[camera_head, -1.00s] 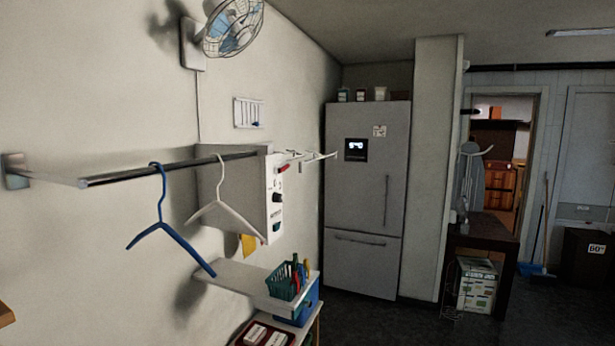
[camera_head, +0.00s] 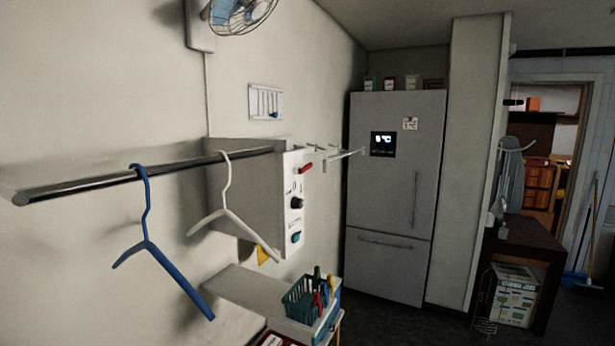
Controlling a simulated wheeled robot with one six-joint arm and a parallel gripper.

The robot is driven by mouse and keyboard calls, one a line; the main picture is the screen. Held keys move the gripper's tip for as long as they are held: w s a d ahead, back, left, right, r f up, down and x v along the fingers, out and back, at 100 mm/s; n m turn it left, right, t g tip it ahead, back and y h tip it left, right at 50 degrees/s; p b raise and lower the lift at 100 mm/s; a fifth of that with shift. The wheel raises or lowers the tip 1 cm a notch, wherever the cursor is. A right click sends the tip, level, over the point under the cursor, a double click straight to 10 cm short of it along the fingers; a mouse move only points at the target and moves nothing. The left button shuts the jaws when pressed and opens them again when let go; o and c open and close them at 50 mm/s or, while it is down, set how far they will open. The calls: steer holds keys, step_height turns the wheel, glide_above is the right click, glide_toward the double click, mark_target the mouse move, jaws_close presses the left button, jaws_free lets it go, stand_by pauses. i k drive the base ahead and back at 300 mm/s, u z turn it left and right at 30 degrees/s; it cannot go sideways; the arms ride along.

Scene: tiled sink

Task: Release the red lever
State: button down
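The red lever (camera_head: 306,168) is a small red handle near the top of the white front panel of a grey wall box (camera_head: 247,190). It slants slightly, and its exact position is too small to tell. Below it on the same panel are a black knob (camera_head: 297,203) and a teal knob (camera_head: 296,238). My gripper is not in view, and nothing of it shows near the lever.
A metal rail (camera_head: 100,183) with a blue hanger (camera_head: 150,245) and a white hanger (camera_head: 226,212) juts out left of the box. Below is a white shelf (camera_head: 245,292) with a teal basket (camera_head: 300,303). A grey fridge (camera_head: 385,200) stands behind. Dark floor is partly visible.

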mark_target(297, 170)
steer(key=u, duration=0.35)
steer(key=i, duration=0.35)
steer(key=u, duration=0.45)
